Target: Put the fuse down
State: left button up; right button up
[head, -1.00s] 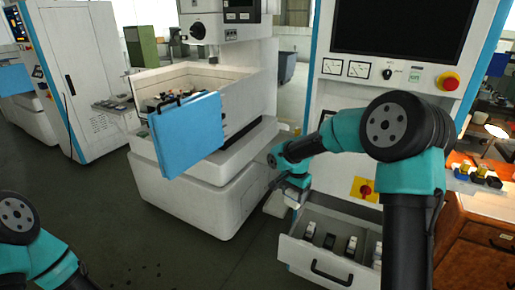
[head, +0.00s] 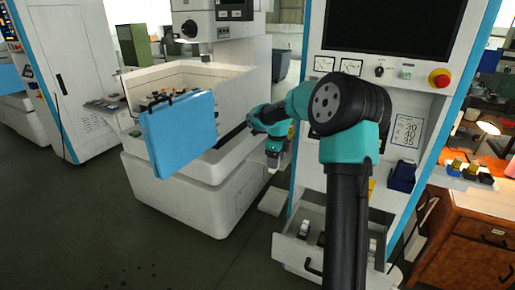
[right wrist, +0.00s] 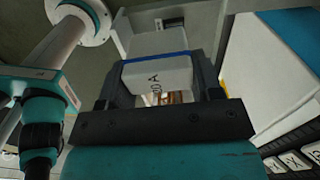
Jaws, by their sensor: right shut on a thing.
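The fuse (right wrist: 155,75) is a white block with dark lettering ending in "A" and a blue band at its far edge. My right gripper (right wrist: 158,68) is shut on it, a dark finger on each side. In the head view the right gripper (head: 273,160) hangs in front of the cabinet's left edge, above and left of the open drawer (head: 292,252); the fuse is too small to make out clearly there. My left gripper is in neither view.
The drawer holds several white and black pieces, partly hidden by my right arm. The white machine with its open blue door (head: 180,130) stands left of the gripper. A wooden bench (head: 470,240) is at right, and a blue box (head: 402,176) is on the cabinet front.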

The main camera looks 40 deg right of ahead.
jog(key=shift+d, duration=0.15)
jog(key=w+d, duration=0.3)
jog(key=d, duration=0.1)
jog(key=w+d+f, duration=0.1)
jog(key=w+d, duration=0.6)
jog(key=d, duration=0.1)
jog(key=shift+w+f, duration=0.15)
jog(key=shift+f, duration=0.05)
dwell(0.4)
jog(key=shift+f, duration=1.75)
jog(key=shift+f, duration=0.15)
jog(key=o, duration=1)
jog(key=shift+c, duration=0.2)
